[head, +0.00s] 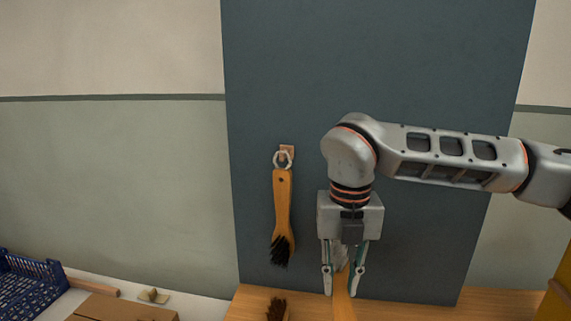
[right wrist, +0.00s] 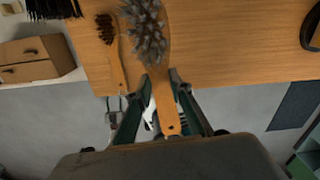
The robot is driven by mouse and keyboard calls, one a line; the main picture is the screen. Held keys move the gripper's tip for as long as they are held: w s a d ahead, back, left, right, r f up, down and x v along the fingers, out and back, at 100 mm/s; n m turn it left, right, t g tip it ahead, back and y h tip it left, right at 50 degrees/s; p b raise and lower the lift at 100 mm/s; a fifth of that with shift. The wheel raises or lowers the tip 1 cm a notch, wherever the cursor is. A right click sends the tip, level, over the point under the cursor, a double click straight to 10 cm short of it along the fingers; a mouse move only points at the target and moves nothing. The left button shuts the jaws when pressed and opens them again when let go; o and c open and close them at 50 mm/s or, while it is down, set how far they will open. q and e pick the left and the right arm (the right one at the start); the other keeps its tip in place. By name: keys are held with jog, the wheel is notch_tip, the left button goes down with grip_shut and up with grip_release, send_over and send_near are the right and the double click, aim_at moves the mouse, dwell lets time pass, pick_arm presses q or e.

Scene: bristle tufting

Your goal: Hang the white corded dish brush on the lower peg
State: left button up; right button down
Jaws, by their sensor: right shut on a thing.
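My right gripper (head: 343,288) is shut on the wooden handle of a brush (head: 342,305), low in front of the dark board. In the right wrist view the handle of this brush (right wrist: 158,84) lies between the fingers (right wrist: 160,90), with a tuft of grey bristles beyond. A small white piece shows beside its handle, perhaps cord. Another wooden brush (head: 282,210) with black bristles hangs bristles down by a whitish loop from a peg (head: 286,151). I see no other peg; the arm and gripper cover part of the board. My left gripper is not in view.
The dark board (head: 380,60) stands at the back of a wooden table (head: 240,302). A brown-bristled brush (head: 277,309) lies on the table, also seen in the right wrist view (right wrist: 107,30). A blue crate (head: 30,282) and a cardboard box (head: 120,309) are at the left.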

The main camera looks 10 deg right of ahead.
jog(key=n, duration=0.1)
jog(key=d+n, duration=0.1)
jog(key=n, duration=0.2)
jog(key=shift+s+d+f, duration=0.1)
jog(key=shift+d+f, duration=0.05)
jog(key=shift+f, duration=0.15)
jog(key=s+d+f+n, duration=0.1)
jog(key=d+n, duration=0.1)
jog(key=n, duration=0.9)
jog(key=s+d+f+n, duration=0.1)
jog(key=d+f+n, duration=0.1)
jog(key=n, duration=0.9)
jog(key=s+d+f+n+p, duration=0.1)
jog(key=d+n, duration=0.3)
jog(key=n, duration=0.7)
jog(key=shift+s+d+f+n, duration=0.2)
jog(key=shift+s+f+n, duration=0.1)
jog(key=shift+f+n, duration=0.1)
